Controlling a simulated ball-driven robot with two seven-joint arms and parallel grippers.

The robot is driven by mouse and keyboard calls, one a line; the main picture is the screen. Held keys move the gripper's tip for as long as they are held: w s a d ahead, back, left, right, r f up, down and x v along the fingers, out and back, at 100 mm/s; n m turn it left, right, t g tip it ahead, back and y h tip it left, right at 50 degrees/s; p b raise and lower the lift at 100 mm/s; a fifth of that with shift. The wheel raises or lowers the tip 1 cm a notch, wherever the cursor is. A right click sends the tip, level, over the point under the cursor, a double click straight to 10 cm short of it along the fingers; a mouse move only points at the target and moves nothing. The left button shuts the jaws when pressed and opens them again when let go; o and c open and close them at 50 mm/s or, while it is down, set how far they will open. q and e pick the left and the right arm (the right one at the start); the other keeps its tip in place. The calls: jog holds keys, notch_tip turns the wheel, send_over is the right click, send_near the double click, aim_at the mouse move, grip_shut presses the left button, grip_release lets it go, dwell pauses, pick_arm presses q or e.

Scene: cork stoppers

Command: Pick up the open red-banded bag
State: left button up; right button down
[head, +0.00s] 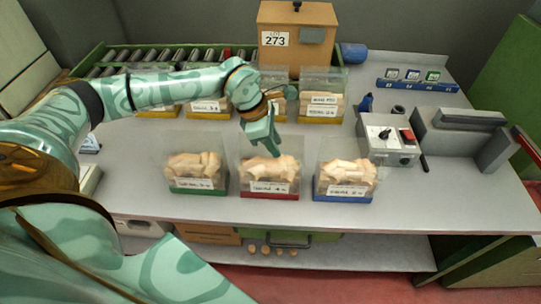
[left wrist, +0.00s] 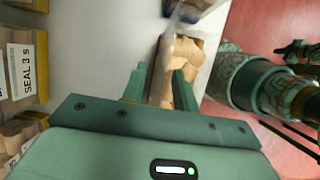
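The open red-banded bag (head: 269,196) stands upright in the middle of the front row on the bench, clear-sided and filled with corks, with a white label. My left gripper (head: 266,152) is just above its top, pointing down; I cannot tell from the head view if it touches the clear film. In the left wrist view the fingers (left wrist: 160,84) are apart, with a cork-filled bag (left wrist: 196,50) beyond and partly behind the right-hand finger. Nothing is clearly held. My right gripper is not seen.
A green-banded bag (head: 198,190) stands to the left and a blue-banded bag (head: 343,195) to the right, with small gaps. Behind are yellow-banded bags (head: 321,117), a brown box (head: 297,38) and a roller conveyor. A grey machine (head: 388,141) stands right.

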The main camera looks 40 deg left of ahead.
pick_arm(q)
jog(key=shift+f, duration=0.25)
dwell(0.3)
grip_shut()
dwell(1.3)
